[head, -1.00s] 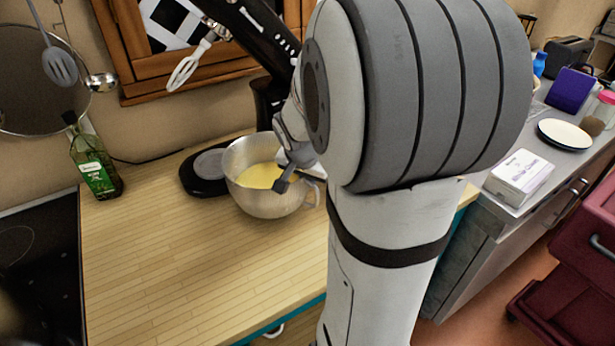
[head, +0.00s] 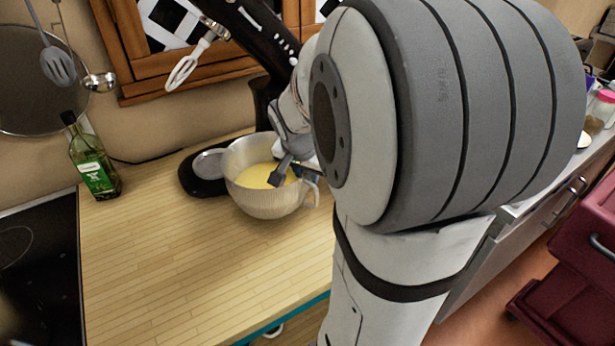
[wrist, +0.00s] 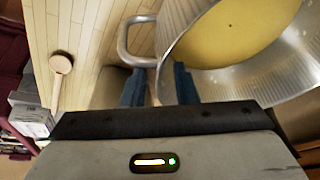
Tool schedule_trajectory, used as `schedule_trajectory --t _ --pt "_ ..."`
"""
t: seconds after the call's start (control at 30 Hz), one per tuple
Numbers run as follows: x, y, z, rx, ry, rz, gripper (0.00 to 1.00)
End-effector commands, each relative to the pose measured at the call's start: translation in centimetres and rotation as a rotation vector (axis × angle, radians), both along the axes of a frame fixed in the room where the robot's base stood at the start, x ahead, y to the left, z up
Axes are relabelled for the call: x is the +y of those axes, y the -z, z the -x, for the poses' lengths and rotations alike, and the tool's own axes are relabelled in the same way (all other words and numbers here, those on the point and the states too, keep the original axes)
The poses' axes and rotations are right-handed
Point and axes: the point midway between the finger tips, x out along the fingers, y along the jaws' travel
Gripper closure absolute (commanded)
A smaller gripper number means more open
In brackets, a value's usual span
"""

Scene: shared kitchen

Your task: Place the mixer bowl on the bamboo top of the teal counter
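The mixer bowl (head: 262,200) is silver, with yellow content inside and a handle on its right. In the head view it is beside the mixer's black base (head: 203,187), over the bamboo top (head: 190,260) of the teal counter; whether it touches the top is unclear. My gripper (wrist: 160,85) is at the bowl's rim near the handle. In the wrist view the bowl (wrist: 185,45) has its wall between the two fingers, one inside the bowl and one outside near the handle. A gap shows between the fingers, so they look open. My arm hides part of the bowl's right side.
A green bottle (head: 93,165) stands on the left of the bamboo top, next to a black cooktop (head: 40,265). Utensils hang on the wall above. The front of the bamboo top is clear. A dark red cart (head: 575,270) stands on the right.

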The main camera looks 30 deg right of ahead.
Motion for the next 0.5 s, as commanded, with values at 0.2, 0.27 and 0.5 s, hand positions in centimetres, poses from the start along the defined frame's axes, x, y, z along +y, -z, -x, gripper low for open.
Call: schedule_trajectory --t 0.2,0.27,0.5 --pt "1.4 -4.6 1.2 -0.006 -0.002 0.002 0.73" --pt "1.7 -5.7 1.6 -0.006 -0.002 0.002 0.73" --pt "2.5 -8.1 2.4 -0.001 -0.007 0.000 0.73"
